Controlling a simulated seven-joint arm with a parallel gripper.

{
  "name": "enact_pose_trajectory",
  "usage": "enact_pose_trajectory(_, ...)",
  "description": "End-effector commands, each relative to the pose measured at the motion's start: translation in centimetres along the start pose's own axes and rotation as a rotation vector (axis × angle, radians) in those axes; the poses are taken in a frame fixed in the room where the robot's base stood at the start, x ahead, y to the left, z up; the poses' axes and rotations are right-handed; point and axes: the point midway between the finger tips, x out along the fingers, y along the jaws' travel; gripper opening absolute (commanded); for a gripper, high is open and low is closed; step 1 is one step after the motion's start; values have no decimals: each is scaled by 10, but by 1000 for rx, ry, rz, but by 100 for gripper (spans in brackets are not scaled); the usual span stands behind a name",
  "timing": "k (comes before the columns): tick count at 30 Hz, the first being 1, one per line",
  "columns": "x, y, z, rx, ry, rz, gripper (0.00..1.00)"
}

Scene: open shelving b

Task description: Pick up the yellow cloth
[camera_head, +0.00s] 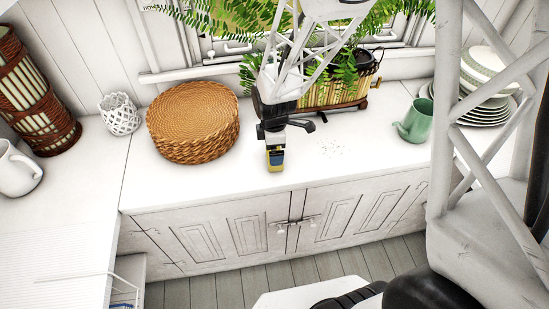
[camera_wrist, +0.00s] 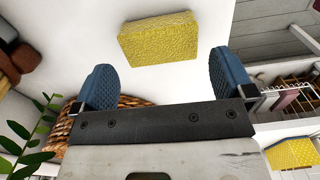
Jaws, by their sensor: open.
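A yellow, rough-textured block (camera_wrist: 158,38), sponge-like in look, lies on the white counter in the wrist view. It sits beyond my fingertips, toward the gap between them, and nothing grips it. My gripper (camera_wrist: 168,80) is open, its two blue pads wide apart and empty. In the head view my gripper (camera_head: 275,158) points down over the counter's front part, largely hiding the block. A second yellow thing (camera_wrist: 292,153), patterned and perhaps cloth, shows at the lower right of the wrist view by a wire rack. I cannot tell which is the yellow cloth.
A round woven stack (camera_head: 193,120) stands left of my gripper, with a white openwork cup (camera_head: 119,114) beyond it. A planter (camera_head: 335,93) with ferns is behind. A green mug (camera_head: 414,121) and stacked plates (camera_head: 485,108) stand right. The counter's front edge is close.

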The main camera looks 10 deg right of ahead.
Motion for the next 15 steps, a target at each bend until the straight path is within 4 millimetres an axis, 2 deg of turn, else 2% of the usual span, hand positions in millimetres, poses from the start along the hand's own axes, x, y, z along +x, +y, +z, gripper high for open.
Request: enact_pose_trajectory(15, 45, 0, 2, 0, -1, -2, 100)
